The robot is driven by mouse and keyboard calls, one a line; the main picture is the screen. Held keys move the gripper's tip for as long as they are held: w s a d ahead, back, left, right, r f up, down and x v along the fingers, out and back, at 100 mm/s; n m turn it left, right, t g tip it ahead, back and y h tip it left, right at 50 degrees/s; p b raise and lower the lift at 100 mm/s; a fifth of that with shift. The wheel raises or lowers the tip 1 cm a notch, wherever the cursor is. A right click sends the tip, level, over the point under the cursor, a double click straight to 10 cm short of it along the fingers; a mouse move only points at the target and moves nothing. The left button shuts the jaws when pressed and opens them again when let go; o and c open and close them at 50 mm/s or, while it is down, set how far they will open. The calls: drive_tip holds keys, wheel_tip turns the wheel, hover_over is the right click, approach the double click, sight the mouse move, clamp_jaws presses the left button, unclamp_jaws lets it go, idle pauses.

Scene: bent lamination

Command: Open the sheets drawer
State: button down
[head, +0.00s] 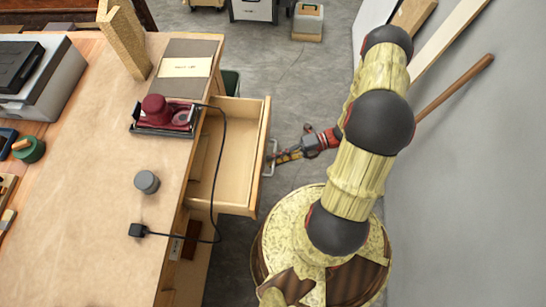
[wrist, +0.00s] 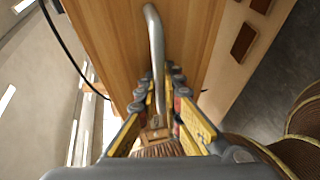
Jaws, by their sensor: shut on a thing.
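A light wooden drawer (head: 238,150) stands pulled out from the right side of the workbench in the head view. Its inside looks empty; I cannot read any label on it. A curved metal handle (head: 270,160) is on its front. My gripper (head: 281,156) is at the handle, to the right of the drawer front. In the wrist view the drawer's wooden front (wrist: 112,45) fills the middle, and the handle (wrist: 155,40) runs down between the fingers of my gripper (wrist: 160,97). The fingers are shut on the handle.
A black cable (head: 222,190) loops from the bench top over the drawer to a black plug (head: 138,230). A red device (head: 165,112) on a tray and a grey cylinder (head: 147,182) stand on the bench (head: 90,200). A wall (head: 470,190) with leaning boards is at right.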

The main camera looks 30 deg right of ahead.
drive_tip(key=c, duration=2.2)
unclamp_jaws()
drive_tip(key=v, duration=1.2)
